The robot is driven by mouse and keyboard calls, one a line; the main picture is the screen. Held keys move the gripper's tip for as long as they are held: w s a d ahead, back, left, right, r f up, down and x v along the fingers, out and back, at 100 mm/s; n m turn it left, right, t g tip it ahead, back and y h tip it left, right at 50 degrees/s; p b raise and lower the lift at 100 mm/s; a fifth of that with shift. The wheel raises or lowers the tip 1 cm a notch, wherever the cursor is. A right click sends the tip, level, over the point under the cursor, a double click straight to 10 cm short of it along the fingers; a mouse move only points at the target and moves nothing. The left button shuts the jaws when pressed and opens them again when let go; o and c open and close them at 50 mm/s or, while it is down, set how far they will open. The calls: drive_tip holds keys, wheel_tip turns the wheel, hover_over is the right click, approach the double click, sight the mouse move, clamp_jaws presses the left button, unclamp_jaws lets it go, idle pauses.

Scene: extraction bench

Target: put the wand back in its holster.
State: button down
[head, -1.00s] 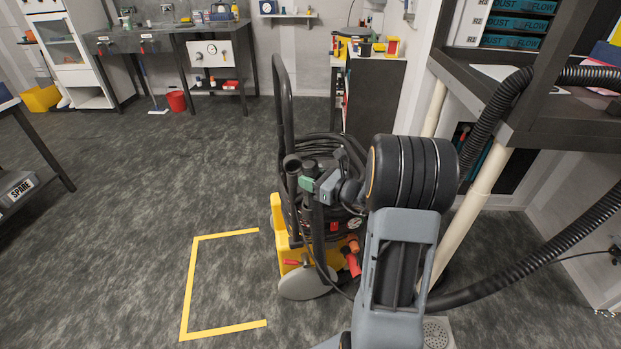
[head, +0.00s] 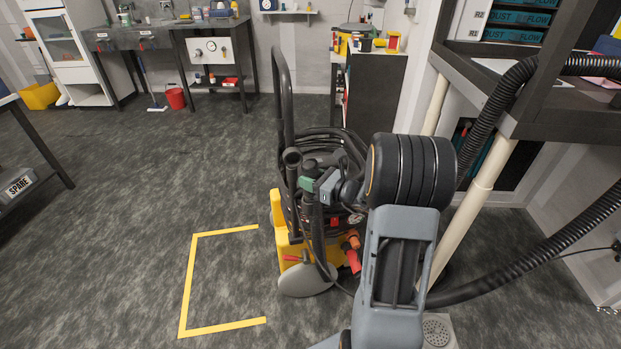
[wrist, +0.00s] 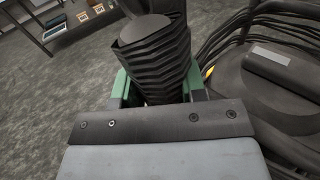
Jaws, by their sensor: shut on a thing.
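The wand (head: 317,228) is a dark tube standing nearly upright at the front of the wheeled machine. Its ribbed black grip (wrist: 158,52) fills the space between the green fingers in the wrist view. My gripper (head: 308,184) is shut on the wand near its upper part. The yellow-and-black machine (head: 281,222) stands close behind and beside the wand, with coiled hose on it. I cannot make out the holster clearly among the dark parts, nor tell whether the wand's lower end is in it.
A dark bench (head: 572,122) with a thick ribbed hose (head: 497,108) stands at the right, close to my arm. A yellow floor marking (head: 188,285) lies left of the machine, on open grey floor. A red bucket (head: 175,98) stands far back.

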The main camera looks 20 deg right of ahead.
drive_tip(key=shift+f+b, duration=0.85)
drive_tip(key=shift+f, duration=0.25)
drive_tip(key=c, duration=0.6)
unclamp_jaws()
drive_tip(key=shift+s+r, duration=0.1)
drive_tip(key=p+v, duration=0.2)
drive_tip(key=v, duration=1.1)
drive_tip(key=shift+s+d, duration=0.15)
drive_tip(key=shift+s, duration=0.15)
